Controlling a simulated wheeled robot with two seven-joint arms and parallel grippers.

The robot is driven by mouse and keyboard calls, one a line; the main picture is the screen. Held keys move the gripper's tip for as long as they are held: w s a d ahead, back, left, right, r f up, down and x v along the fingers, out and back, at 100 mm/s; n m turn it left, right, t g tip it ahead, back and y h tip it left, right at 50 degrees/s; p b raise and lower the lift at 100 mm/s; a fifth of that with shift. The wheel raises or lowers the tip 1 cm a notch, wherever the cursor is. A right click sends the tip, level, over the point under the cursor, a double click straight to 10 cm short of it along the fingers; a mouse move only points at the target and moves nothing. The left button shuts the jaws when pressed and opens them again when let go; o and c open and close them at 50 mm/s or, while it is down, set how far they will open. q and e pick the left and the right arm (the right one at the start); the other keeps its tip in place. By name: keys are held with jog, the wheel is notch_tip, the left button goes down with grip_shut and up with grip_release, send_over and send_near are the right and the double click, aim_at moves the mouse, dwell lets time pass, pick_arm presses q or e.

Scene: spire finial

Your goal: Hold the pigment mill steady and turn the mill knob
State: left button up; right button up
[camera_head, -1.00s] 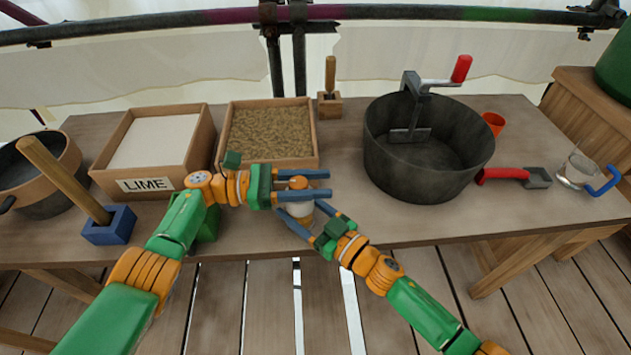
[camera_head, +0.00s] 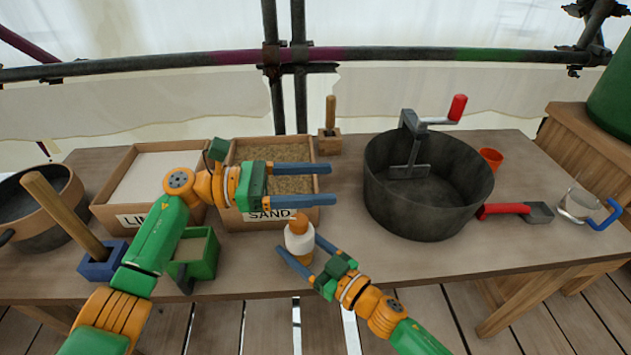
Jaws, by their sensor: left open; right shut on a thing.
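The pigment mill (camera_head: 298,244) is a small white jar-like body with an orange knob (camera_head: 299,224) on top. It stands upright near the front edge of the table. My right gripper (camera_head: 298,245) comes from the lower right, with one finger on each side of the white body, and is shut on it. My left gripper (camera_head: 332,184) is open and empty. Its blue fingers point right, above and behind the knob and apart from it, over the sand box.
The sand box (camera_head: 272,225) and lime box (camera_head: 120,218) stand behind and left. A green container (camera_head: 207,262) and a blue block with a wooden handle (camera_head: 100,268) sit left. A large dark pot (camera_head: 425,222) with a crank stands right. The tabletop (camera_head: 400,263) before the pot is clear.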

aim_at(306, 218)
pick_arm(q)
jog(key=shift+r, duration=0.1)
jog(key=a+f+n+t, duration=0.1)
jog(key=f+t, duration=0.1)
jog(key=a+f+n+t, duration=0.3)
jog(key=a+f+t, duration=0.1)
jog(key=f, duration=0.1)
jog(key=shift+s+a, duration=0.1)
jog(key=shift+s, duration=0.3)
jog(key=s+a+f+n+t+y, duration=0.3)
jog(key=s+a+t, duration=0.1)
jog(key=a, duration=0.1)
jog(key=x, duration=1.1)
jog(key=shift+w+d, duration=0.2)
jog(key=shift+w, duration=0.2)
grip_shut()
